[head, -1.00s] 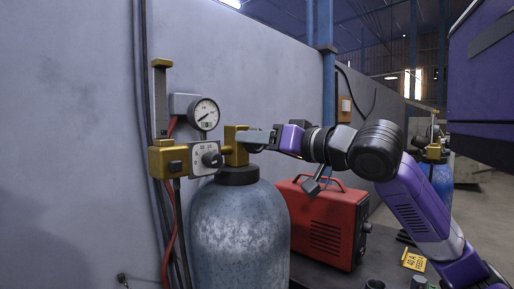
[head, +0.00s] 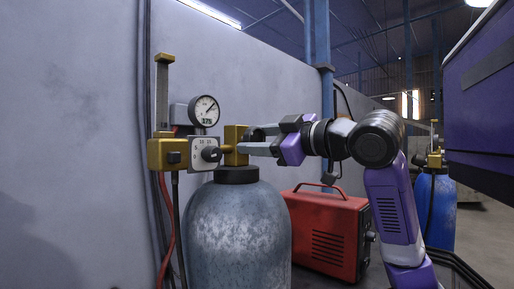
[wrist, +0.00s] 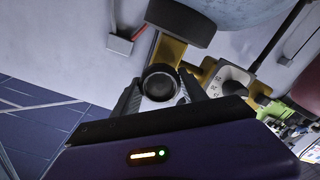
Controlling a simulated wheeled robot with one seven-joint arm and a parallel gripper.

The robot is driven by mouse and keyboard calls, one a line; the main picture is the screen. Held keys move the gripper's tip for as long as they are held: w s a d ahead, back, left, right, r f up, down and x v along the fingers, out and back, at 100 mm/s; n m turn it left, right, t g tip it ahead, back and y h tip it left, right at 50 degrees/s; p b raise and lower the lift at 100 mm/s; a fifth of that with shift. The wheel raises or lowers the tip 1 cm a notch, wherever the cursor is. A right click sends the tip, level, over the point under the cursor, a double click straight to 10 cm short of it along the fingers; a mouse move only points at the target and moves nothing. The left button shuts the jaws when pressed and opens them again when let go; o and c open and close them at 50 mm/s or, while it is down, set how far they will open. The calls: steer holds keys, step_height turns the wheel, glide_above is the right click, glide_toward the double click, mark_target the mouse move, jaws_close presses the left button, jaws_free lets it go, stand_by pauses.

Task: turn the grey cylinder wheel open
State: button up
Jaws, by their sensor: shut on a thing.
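The grey cylinder (head: 236,230) stands upright, its paint worn, with a dark collar (head: 237,175) at its neck. Above the collar is a brass valve block (head: 234,150). My gripper (head: 252,140) reaches in from the right, its two grey fingers at the block's right side. The wheel is hidden there in the head view. In the wrist view the wheel shows as a dark round knob (wrist: 160,84) between the fingers. My gripper is shut on it.
A pressure gauge (head: 204,111) and a regulator dial (head: 203,154) sit left of the valve by the grey wall (head: 60,150). A red machine (head: 328,230) stands behind right. A blue cylinder (head: 435,205) is farther right.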

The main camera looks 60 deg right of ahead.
steer(key=n+b, duration=0.2)
steer(key=n, duration=0.4)
steer(key=shift+f+b, duration=0.15)
steer(key=shift+b, duration=0.2)
steer(key=n+b, duration=0.1)
steer(key=n, duration=0.4)
steer(key=shift+b, duration=0.3)
steer(key=shift+a+n, duration=0.1)
steer(key=shift+n, duration=0.3)
steer(key=o, duration=1.4)
steer(key=shift+c, duration=0.2)
